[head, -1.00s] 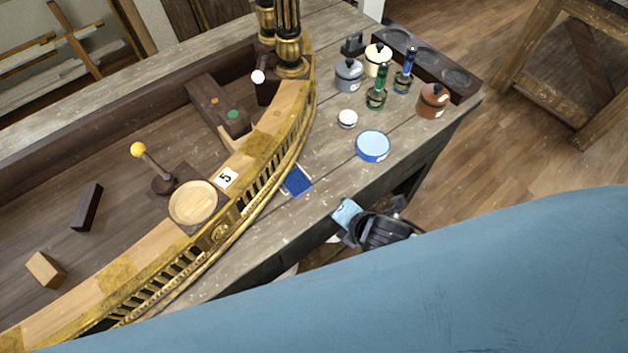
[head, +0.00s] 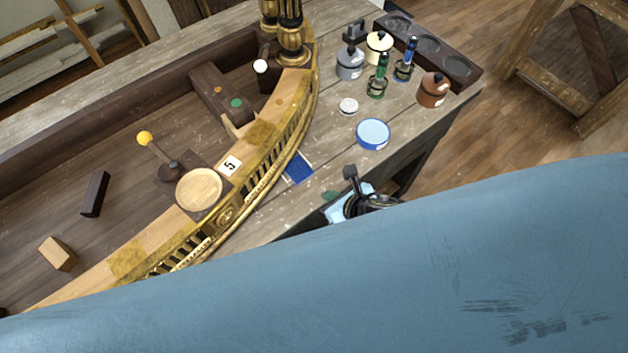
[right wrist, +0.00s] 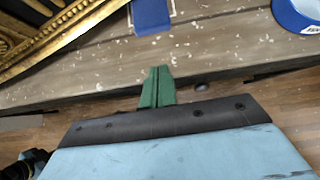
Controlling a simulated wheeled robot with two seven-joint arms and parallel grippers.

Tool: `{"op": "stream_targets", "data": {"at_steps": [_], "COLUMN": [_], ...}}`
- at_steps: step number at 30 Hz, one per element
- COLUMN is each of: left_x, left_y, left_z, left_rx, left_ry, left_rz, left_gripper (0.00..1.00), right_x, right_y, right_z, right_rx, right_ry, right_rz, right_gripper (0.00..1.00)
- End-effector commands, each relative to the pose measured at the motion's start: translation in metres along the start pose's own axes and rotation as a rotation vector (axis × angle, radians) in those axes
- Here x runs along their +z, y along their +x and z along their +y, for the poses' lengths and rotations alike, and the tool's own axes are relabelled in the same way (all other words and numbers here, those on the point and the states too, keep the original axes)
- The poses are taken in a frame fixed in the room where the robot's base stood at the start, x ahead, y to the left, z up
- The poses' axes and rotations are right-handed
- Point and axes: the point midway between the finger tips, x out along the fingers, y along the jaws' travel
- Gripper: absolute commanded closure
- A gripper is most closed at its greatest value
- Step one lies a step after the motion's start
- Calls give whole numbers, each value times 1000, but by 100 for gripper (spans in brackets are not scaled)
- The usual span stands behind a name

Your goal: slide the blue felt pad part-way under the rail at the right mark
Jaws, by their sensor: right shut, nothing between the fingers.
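The blue felt pad (head: 298,167) lies flat on the grey table, against the outer foot of the curved gilt rail (head: 266,185). I cannot tell how far any of it reaches under the rail. Thin pale lines show beside the pad. In the right wrist view the pad (right wrist: 152,14) is cut off by the top edge, with the rail (right wrist: 62,32) to its left. My right gripper (right wrist: 158,72) is shut and empty, its green fingers together, apart from the pad on the table's front-edge side. In the head view it (head: 329,196) is partly hidden by my blue arm. My left gripper is out of view.
Several pots and bottles, including a brown pot (head: 432,90), stand farther back. Bare table (head: 325,150) lies between pad and tin. The table's front edge is close to my gripper.

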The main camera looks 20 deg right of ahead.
Motion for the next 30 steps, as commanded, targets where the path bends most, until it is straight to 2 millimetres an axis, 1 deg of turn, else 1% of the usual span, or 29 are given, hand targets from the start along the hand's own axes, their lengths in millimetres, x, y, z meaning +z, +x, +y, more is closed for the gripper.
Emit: {"op": "stream_targets", "data": {"at_steps": [1, 6, 9, 12, 18, 28, 30], "left_x": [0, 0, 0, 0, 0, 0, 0], "left_y": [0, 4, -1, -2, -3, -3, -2], "left_z": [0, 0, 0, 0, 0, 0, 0], "left_rx": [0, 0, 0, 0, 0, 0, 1], "left_ry": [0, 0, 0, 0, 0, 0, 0], "left_rz": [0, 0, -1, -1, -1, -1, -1], "left_gripper": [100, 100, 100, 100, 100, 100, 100], "right_x": [1, 0, 14, 22, 28, 29, 31], "right_y": [9, 37, 47, 56, 63, 64, 67], "right_z": [1, 1, 0, 0, 0, 0, 1], "right_rx": [0, 0, 0, 0, 1, 1, 4], "right_ry": [3, 3, 3, 3, 2, 2, 0], "right_rz": [-1, 0, -3, -1, 0, 0, -1], "right_gripper": [100, 100, 100, 100, 100, 100, 100]}}
